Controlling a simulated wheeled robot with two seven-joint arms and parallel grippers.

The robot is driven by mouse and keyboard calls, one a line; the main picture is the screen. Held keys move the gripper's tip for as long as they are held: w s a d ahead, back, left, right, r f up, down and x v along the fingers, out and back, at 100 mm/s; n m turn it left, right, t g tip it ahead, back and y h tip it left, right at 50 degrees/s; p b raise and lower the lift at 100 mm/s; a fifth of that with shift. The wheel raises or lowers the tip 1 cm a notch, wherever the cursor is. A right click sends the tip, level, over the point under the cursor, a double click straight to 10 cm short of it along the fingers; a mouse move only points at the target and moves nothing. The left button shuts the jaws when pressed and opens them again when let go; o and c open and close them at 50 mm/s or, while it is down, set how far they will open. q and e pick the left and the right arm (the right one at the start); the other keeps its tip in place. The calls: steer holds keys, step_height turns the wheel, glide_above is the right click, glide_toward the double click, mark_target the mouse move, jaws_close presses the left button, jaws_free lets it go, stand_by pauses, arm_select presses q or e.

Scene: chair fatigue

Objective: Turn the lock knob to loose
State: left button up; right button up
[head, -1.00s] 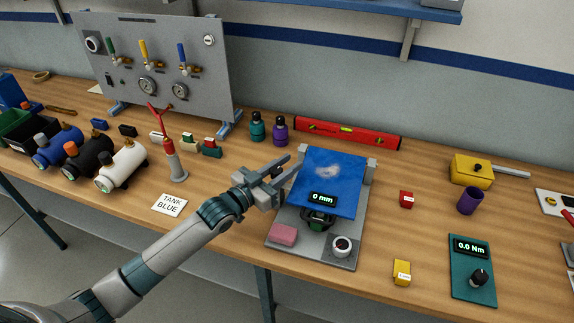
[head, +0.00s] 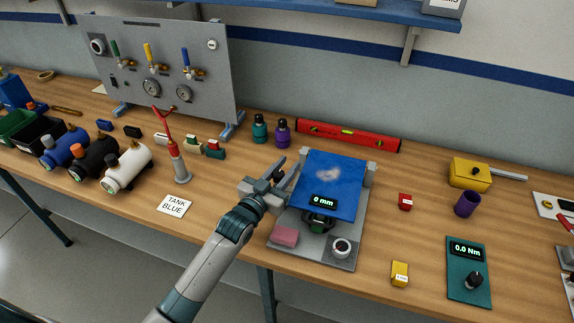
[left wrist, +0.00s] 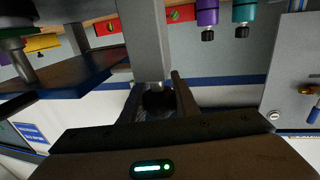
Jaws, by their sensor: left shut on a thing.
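The chair test rig has a grey base (head: 325,255), a blue tilted plate (head: 325,185) and a "0 mm" display (head: 323,203). My left gripper (head: 284,174) is at the plate's upper left side, by the rig's left post. In the left wrist view, the grey post (left wrist: 146,40) stands in front of the fingers (left wrist: 158,97). A dark rounded thing (left wrist: 158,98), which looks like the lock knob, sits between them, and the gripper is shut on it. The knob is hidden in the head view. My right gripper is not in view.
A red level (head: 347,134) lies behind. Bottles (head: 260,128) and a red-handled stand (head: 179,165) are to the left.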

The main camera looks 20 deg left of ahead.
arm_select(q)
steer(key=shift+r, duration=0.15)
steer(key=o, duration=1.1)
steer(key=shift+c, duration=0.2)
steer(key=shift+s+a+f+b, duration=0.1)
steer(key=shift+s+f+b, duration=0.1)
steer(key=shift+s, duration=0.15)
steer(key=shift+s+a+f+b, duration=0.1)
steer(key=shift+s+b, duration=0.05)
steer(key=shift+s, duration=0.2)
steer(key=b+v, duration=0.5)
steer(key=v, duration=1.1)
steer(key=shift+r, duration=0.25)
